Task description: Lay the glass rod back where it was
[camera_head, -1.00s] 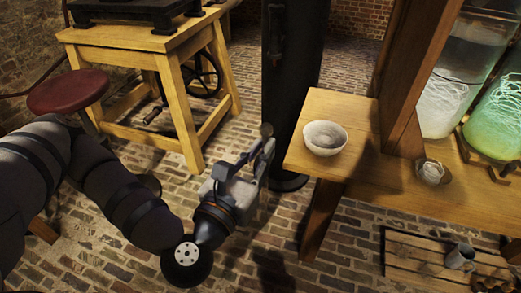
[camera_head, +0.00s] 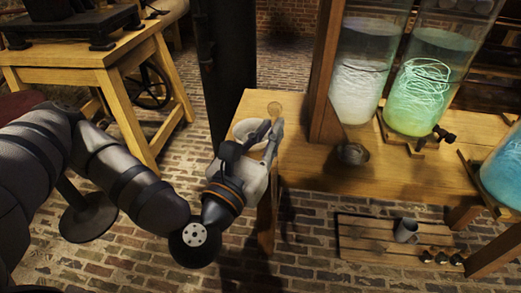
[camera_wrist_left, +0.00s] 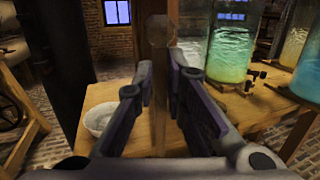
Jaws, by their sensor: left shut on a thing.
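My left gripper (camera_head: 269,138) is shut on the glass rod, whose rounded, brownish see-through end (camera_head: 273,108) stands above the fingertips. In the left wrist view the rod (camera_wrist_left: 160,35) is upright between the fingers (camera_wrist_left: 160,75), with its knob at the top. Its lower part is hard to tell from the wood behind. The gripper is in front of the left end of the wooden bench (camera_head: 300,160) and partly covers a white bowl (camera_head: 246,127) there. The bowl also shows left of the fingers in the left wrist view (camera_wrist_left: 97,118). My right gripper is out of view.
A wooden post (camera_head: 326,70) rises from the bench. Behind it stand a pale glass jar (camera_head: 357,90) and a green one (camera_head: 417,95); a blue jar (camera_head: 505,165) is at right. A slatted crate (camera_head: 365,240) lies below.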

